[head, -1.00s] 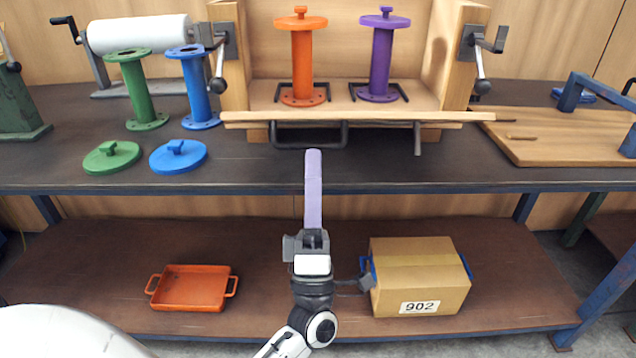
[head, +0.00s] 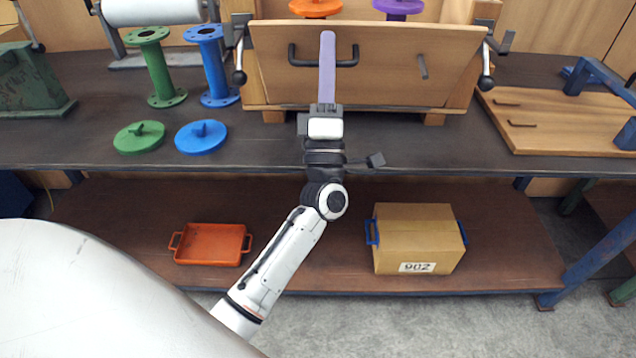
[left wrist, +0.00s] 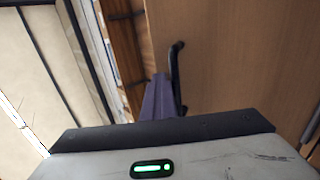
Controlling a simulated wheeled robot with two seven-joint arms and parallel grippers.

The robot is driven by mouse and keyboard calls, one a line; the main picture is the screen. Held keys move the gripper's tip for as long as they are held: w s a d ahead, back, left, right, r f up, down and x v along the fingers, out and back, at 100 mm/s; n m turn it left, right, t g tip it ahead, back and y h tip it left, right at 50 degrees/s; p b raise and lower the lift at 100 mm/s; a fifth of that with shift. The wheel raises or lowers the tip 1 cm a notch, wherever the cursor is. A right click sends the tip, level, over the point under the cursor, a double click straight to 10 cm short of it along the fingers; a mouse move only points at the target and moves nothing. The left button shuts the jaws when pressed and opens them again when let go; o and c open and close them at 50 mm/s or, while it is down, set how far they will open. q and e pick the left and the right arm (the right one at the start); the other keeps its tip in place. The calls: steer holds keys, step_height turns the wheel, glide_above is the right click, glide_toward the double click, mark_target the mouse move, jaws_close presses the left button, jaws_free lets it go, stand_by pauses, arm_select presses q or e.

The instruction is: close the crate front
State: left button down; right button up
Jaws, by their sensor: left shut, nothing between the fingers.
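The wooden crate stands on the dark workbench, and its front panel (head: 390,78) is swung up but still leans outward. The panel carries a black bar handle (head: 300,60) and a small dark peg (head: 422,67). My left gripper (head: 327,38), with long lilac fingers, is shut and empty, upright against the outer face of the panel at the handle. In the left wrist view the fingers (left wrist: 160,95) reach beside the handle (left wrist: 175,65). I cannot tell whether they touch. Lever latches (head: 239,60) and (head: 487,65) hang at both crate sides. My right gripper is not in view.
An orange flanged pipe (head: 315,8) and a purple one (head: 398,8) show above the panel. Green (head: 160,70) and blue (head: 214,68) pipes and their lids stand left of the crate. A wooden board (head: 560,120) lies right. Bench in front is clear.

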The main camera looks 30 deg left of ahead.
arm_select(q)
steer(key=shift+g+h, duration=0.3)
steer(key=shift+h, duration=0.2)
steer(key=shift+w+a+r+p, duration=0.3)
steer(key=shift+w+p, duration=0.1)
steer(key=shift+w, duration=0.15)
steer(key=shift+w+a+r+p, duration=0.25)
steer(key=shift+w+a+p, duration=0.1)
steer(key=shift+w+p, duration=0.15)
steer(key=shift+w+a+r+p, duration=0.3)
steer(key=shift+w+p, duration=0.05)
steer(key=shift+w, duration=0.25)
steer(key=shift+w+a+p, duration=0.25)
steer(key=shift+w+p, duration=0.05)
steer(key=shift+g, duration=0.3)
step_height(320, 180, up, 11)
steer(key=shift+s+f+p, duration=0.1)
steer(key=shift+f+p, duration=0.05)
steer(key=shift+p, duration=0.45)
